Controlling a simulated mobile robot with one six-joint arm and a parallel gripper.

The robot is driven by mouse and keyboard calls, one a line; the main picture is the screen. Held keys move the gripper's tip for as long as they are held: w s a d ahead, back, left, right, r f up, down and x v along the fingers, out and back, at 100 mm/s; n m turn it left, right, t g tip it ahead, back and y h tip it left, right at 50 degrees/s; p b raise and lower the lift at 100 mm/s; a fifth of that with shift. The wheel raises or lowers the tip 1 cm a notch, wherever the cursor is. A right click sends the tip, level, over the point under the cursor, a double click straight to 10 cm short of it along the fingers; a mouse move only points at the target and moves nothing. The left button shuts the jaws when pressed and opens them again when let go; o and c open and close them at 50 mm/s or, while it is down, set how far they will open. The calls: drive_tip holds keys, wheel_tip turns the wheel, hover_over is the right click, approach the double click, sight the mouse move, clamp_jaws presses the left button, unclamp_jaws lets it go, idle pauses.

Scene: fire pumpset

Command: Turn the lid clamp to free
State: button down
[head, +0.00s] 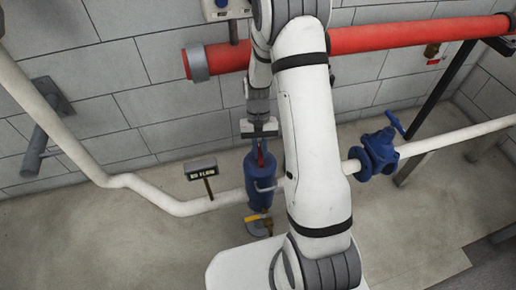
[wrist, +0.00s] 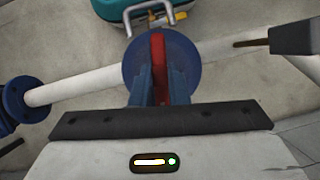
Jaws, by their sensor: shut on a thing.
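The lid clamp is a red bar (wrist: 158,50) across the round blue lid (wrist: 190,78) in the wrist view. In the head view, the red clamp (head: 261,158) stands on top of the upright blue vessel (head: 262,196), which sits in the white pipe line. My gripper (wrist: 161,80) is shut on the red clamp, one finger on each side of it. The near end of the bar is hidden between the fingers. In the head view my gripper (head: 260,145) points down on the vessel from above; my arm covers part of its right side.
A white pipe (head: 150,190) runs left from the vessel, with a small display sign (head: 200,168) beside it. A blue valve (head: 378,155) stands to the right. A red pipe (head: 400,35) crosses the wall behind. A teal case (wrist: 115,12) with a metal handle lies near the lid.

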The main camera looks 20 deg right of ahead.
drive_tip(key=shift+n+h, duration=0.4)
drive_tip(key=shift+n, duration=0.6)
drive_tip(key=c, duration=1.4)
unclamp_jaws()
drive_tip(key=shift+p+v, duration=0.85)
drive_tip(key=shift+v, duration=3.1)
